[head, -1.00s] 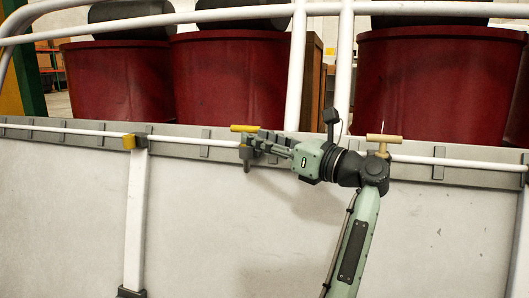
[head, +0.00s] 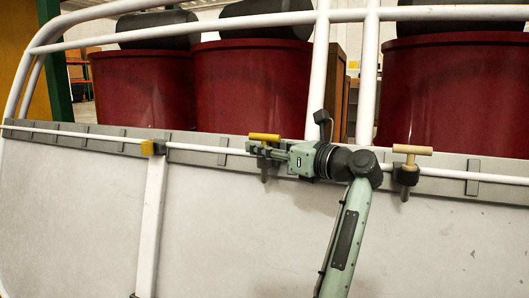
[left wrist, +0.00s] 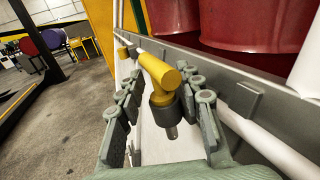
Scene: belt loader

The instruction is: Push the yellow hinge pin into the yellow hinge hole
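The yellow hinge pin (head: 264,137) has a T-shaped handle and sits upright in a dark collar at the grey rail. In the left wrist view the yellow pin (left wrist: 160,72) shows large, with the collar around its shank and a metal tip below. My left gripper (head: 264,152) reaches it from the right. In the left wrist view its fingers (left wrist: 163,95) stand apart, one on each side of the pin and collar; contact is not clear. A yellow block (head: 153,147) on the rail to the left looks like the hinge part; its hole cannot be made out. My right gripper is not in view.
A tan T-handled pin (head: 411,150) stands in a similar dark collar to the right. The white panel (head: 240,230) fills the foreground below the rail. White tubes (head: 318,70) and red tubs (head: 252,90) stand behind. Open floor (left wrist: 60,110) lies left in the wrist view.

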